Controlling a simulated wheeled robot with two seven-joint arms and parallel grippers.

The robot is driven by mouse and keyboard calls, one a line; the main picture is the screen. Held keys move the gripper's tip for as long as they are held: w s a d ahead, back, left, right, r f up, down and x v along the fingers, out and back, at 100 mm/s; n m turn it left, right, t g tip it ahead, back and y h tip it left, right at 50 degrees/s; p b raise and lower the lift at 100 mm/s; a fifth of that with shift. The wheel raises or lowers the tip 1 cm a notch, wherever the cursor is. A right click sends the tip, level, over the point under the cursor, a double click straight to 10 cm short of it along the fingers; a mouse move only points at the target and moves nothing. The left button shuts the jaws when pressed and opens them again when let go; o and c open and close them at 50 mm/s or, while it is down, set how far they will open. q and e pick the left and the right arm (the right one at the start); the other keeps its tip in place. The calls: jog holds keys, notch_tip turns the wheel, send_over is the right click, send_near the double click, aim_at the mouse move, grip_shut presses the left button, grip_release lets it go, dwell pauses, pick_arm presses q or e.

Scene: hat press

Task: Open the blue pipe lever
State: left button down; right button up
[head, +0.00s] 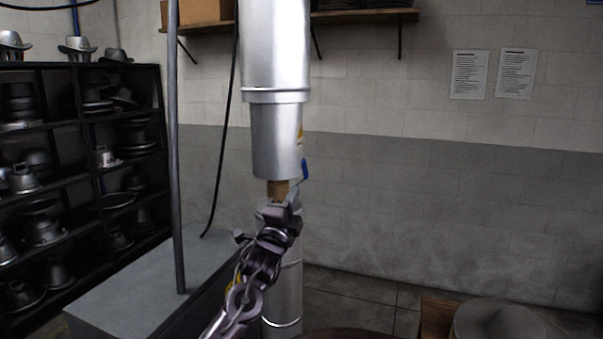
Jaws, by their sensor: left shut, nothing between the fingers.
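The blue pipe lever (305,169) shows as a small blue piece at the right side of the silver pipe (275,50), just below the pipe's wide upper section. Most of the lever is hidden behind the pipe and my gripper. A brownish fitting (277,188) shows under the wide section. My left gripper (295,187) is shut and empty, its tips just below the visible blue part. I cannot tell whether it touches the lever. My right gripper is not in view.
A grey bench or box (140,290) with a thin upright pole (174,150) stands at left. Black shelves (75,185) hold several metal hat moulds. A dark cable (224,140) hangs left of the pipe. A round grey object (497,322) is at lower right. Floor shows by the right wall.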

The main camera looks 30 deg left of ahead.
aim_at(304, 172)
pick_arm(q)
jog(key=p+x, duration=0.2)
jog(key=x, duration=0.2)
jog(key=shift+w+r, duration=0.25)
jog(key=shift+w+a+r, duration=0.1)
jog(key=shift+w+a, duration=0.05)
jog(key=shift+w, duration=0.45)
jog(key=shift+r+p, duration=0.1)
jog(key=shift+p, duration=0.2)
